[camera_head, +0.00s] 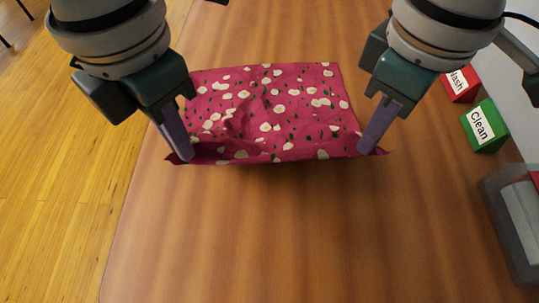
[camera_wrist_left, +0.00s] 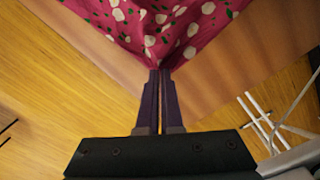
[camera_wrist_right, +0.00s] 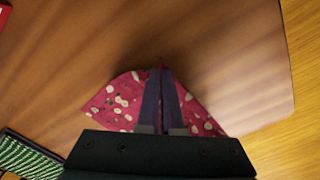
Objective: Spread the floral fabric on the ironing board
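The floral fabric (camera_head: 290,105) is magenta with white flowers and green leaves. In the head view it lies over the brown wooden surface (camera_head: 260,230), with wrinkles toward its left side. My left gripper (camera_head: 184,155) is shut on its near left corner, and the fabric bunches at the fingertips in the left wrist view (camera_wrist_left: 155,30). My right gripper (camera_head: 368,148) is shut on its near right corner, with the fabric on both sides of the fingers in the right wrist view (camera_wrist_right: 125,100). The near edge between the grippers looks slightly raised. No ironing board is clearly distinguishable from the wooden surface.
At the right stand a red block labelled "Wash" (camera_head: 462,84), partly cut off by my arm, and a green block labelled "Clean" (camera_head: 484,127). A grey container (camera_head: 512,225) is at the right edge. The wood in front of the fabric is clear. Yellow floor (camera_head: 60,190) lies left.

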